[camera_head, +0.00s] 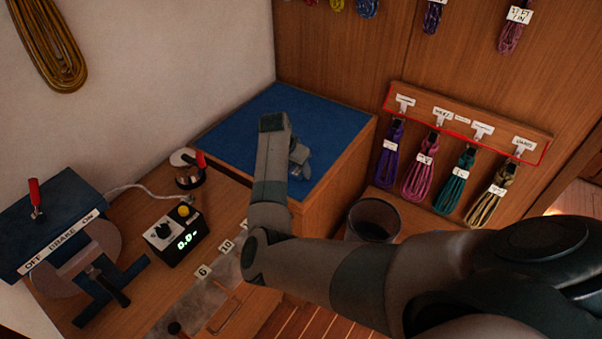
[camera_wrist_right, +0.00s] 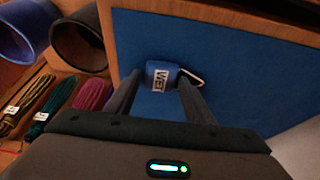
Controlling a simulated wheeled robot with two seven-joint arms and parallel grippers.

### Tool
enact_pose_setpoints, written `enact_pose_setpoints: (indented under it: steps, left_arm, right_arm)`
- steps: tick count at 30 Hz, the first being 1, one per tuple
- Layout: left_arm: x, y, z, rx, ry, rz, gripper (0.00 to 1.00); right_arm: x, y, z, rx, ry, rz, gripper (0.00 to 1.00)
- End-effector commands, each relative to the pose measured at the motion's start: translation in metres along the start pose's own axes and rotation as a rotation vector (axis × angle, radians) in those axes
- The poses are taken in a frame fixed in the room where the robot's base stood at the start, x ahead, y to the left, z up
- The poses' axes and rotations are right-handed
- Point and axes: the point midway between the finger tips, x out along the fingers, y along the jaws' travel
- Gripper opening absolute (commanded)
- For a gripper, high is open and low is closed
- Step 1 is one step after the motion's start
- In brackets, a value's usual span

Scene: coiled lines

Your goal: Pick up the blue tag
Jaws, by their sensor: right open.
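The blue tag (camera_wrist_right: 160,76) lies on the blue mat in the right wrist view. It is a small blue piece with a white label reading "WET" and a pale loop at its right side. My right gripper (camera_wrist_right: 159,92) is open, with one finger to each side of the tag's near part; I cannot tell whether they touch it. In the head view my right gripper (camera_head: 299,162) is over the blue mat (camera_head: 335,118), and the tag cannot be made out there. My left gripper is in neither view.
A dark bin (camera_head: 374,218) stands right of the mat's wooden cabinet. Coiled lines (camera_head: 455,182) hang on a rack (camera_head: 470,124) at the right. A control box (camera_head: 175,233) and a brake machine (camera_head: 65,245) stand on the left bench. Much of the mat is bare.

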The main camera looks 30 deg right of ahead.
Motion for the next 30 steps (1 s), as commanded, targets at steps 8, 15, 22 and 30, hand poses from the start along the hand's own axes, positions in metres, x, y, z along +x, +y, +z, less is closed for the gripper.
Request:
enact_pose_setpoints:
  steps: [8,15,22,30]
  left_arm:
    - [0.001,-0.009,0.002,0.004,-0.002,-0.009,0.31]
    - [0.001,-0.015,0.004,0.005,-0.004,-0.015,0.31]
    - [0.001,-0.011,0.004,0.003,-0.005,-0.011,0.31]
    - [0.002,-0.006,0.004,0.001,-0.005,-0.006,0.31]
  right_arm:
    - [0.001,0.000,0.002,0.000,0.000,0.000,0.48]
    - [0.001,0.000,0.002,0.000,0.000,0.000,0.48]
    - [0.001,0.000,0.001,0.000,0.000,0.000,0.17]
    - [0.000,0.000,0.001,0.000,0.000,0.000,0.16]
